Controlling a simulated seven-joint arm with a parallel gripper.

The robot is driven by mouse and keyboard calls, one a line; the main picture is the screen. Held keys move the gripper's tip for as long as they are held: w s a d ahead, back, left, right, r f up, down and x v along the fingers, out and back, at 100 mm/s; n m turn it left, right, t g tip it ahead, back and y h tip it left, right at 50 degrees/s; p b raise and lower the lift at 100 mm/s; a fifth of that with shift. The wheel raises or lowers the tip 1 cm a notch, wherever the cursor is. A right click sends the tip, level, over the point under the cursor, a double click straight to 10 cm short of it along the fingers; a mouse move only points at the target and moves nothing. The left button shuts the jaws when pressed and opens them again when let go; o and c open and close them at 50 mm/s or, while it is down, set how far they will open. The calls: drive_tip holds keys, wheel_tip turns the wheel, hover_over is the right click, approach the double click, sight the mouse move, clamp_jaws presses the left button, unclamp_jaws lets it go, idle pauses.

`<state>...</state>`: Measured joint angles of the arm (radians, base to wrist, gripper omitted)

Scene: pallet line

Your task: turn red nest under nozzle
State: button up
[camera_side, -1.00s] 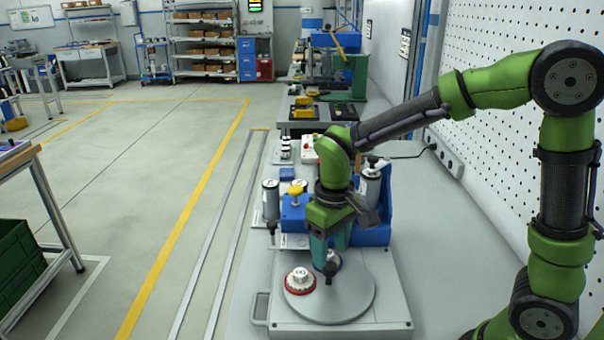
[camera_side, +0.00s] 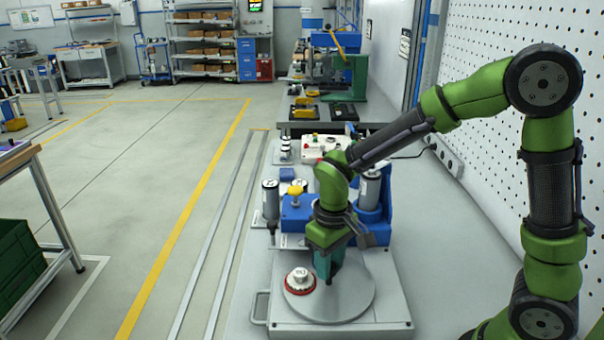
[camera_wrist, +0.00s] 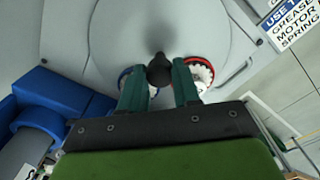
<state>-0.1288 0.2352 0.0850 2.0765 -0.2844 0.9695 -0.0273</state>
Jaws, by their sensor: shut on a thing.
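The red nest (camera_side: 298,291), a red ring with a white round part in it, sits at the left of the grey turntable (camera_side: 350,305). In the wrist view the red nest (camera_wrist: 209,67) is right of my fingers, partly hidden. A blue-ringed nest (camera_wrist: 124,76) is to their left, also partly hidden. My gripper (camera_side: 327,280) points down over the turntable, with its green fingers (camera_wrist: 160,80) shut on a black knob (camera_wrist: 159,72). A grey cylinder (camera_side: 270,203) with a dark tip, possibly a nozzle, stands behind and left of the table. A second cylinder (camera_side: 368,192) is partly hidden by my arm.
A blue fixture (camera_side: 295,214) with a yellow knob (camera_side: 295,192) stands behind the turntable. The turntable's base plate (camera_side: 385,315) has a handle (camera_side: 260,308) at its left. A pegboard wall (camera_side: 490,130) is to the right.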

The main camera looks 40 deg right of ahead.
drive_tip(key=shift+m, duration=0.4)
clamp_jaws()
drive_tip(key=shift+m, duration=8.7)
drive_tip(key=o, duration=1)
unclamp_jaws()
drive_tip(key=shift+o, duration=0.2)
